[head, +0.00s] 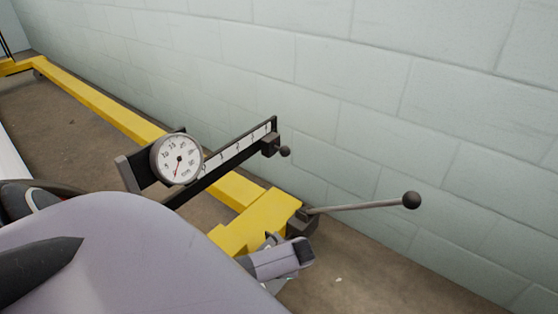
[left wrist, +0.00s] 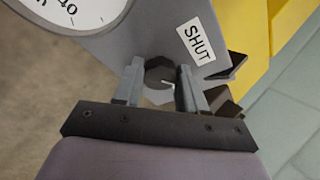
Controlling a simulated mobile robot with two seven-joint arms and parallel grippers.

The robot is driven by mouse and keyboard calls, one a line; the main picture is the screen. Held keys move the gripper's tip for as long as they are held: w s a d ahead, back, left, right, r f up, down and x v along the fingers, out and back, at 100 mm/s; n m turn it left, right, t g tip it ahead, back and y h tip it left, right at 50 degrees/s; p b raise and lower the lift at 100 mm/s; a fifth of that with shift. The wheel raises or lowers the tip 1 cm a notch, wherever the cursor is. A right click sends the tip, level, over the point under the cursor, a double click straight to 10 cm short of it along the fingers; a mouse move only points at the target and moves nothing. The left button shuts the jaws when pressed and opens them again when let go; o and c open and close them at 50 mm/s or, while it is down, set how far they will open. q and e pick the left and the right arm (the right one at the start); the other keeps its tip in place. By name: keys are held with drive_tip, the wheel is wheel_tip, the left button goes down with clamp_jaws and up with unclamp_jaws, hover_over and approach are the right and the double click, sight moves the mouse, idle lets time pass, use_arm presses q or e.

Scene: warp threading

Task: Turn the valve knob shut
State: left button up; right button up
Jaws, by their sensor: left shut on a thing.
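In the left wrist view, my left gripper (left wrist: 159,84) has its two grey fingers on either side of a dark, many-sided valve knob (left wrist: 156,68) and is shut on it. A small pale mark shows on the knob's face. A white label reading SHUT (left wrist: 195,42) is on the grey panel (left wrist: 140,32) just up and right of the knob. Part of a white dial (left wrist: 85,12) shows at the top left. In the head view, my lavender arm fills the lower left; the knob cannot be made out there.
In the head view, a round gauge (head: 177,160) with a red needle sits beside a marked scale bar (head: 235,150). A grey lever (head: 355,207) with a black ball end sticks out right. Yellow framing (head: 110,110) runs along a pale block wall (head: 330,75).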

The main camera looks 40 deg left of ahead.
use_arm(q)
drive_tip(key=n, duration=0.2)
drive_tip(key=shift+d+n, duration=0.15)
drive_tip(key=shift+n, duration=0.25)
drive_tip(key=n+y, duration=0.1)
drive_tip(key=n, duration=0.2)
drive_tip(key=shift+d+f+t, duration=0.1)
drive_tip(key=shift+f+t, duration=0.05)
drive_tip(key=shift+t, duration=0.15)
drive_tip(key=n, duration=0.3)
drive_tip(key=shift+y, duration=0.4)
drive_tip(key=shift+n+b, duration=0.45)
drive_tip(key=shift+n, duration=0.45)
use_arm(e)
drive_tip(key=shift+a+y, duration=0.15)
drive_tip(key=shift+y, duration=0.15)
use_arm(q)
drive_tip(key=shift+n, duration=0.3)
use_arm(e)
drive_tip(key=shift+a, duration=0.1)
use_arm(q)
drive_tip(key=o, duration=1.1)
drive_tip(key=shift+c, duration=0.2)
use_arm(e)
drive_tip(key=shift+f, duration=0.15)
